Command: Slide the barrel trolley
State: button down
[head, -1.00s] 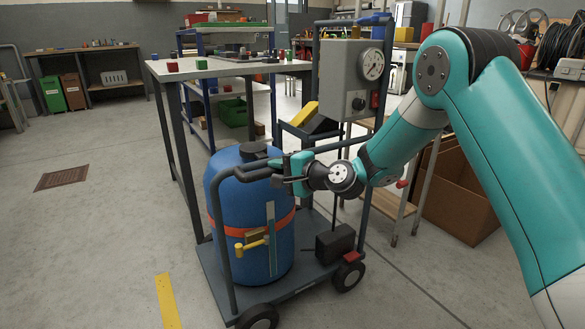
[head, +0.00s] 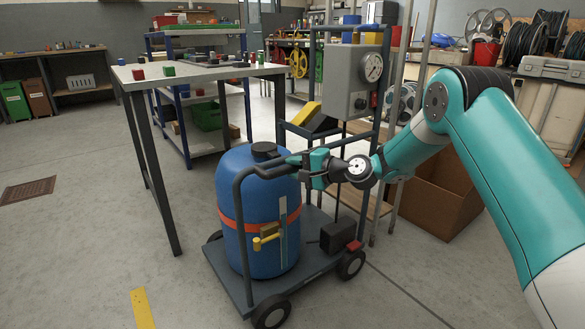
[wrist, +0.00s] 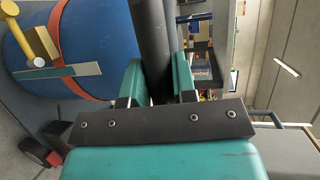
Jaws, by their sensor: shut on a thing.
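The barrel trolley (head: 232,297) is a dark grey wheeled platform with tube handles. It carries a blue barrel (head: 243,215) with an orange strap, a yellow tap and a dark cap. The barrel also shows at upper left in the wrist view (wrist: 100,40). My gripper (head: 292,163) is beside the barrel's top, shut on the trolley's dark tube handle (head: 262,171). In the wrist view the handle (wrist: 153,40) runs between the two teal fingers. A grey control box with a gauge (head: 351,76) is mounted on the trolley's rear frame.
A work table (head: 200,70) with small coloured blocks stands behind and left of the trolley, one leg close to it. A cardboard box (head: 436,200) and shelf posts stand at right. Open floor with a yellow stripe (head: 143,309) lies front left.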

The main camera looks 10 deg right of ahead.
jog(key=c, duration=0.9)
grip_release()
jog(key=p+v, duration=0.3)
jog(key=v, duration=1.4)
jog(key=shift+s+d+r+p, duration=0.15)
jog(key=shift+s+r+p, duration=0.05)
jog(key=shift+p, duration=0.1)
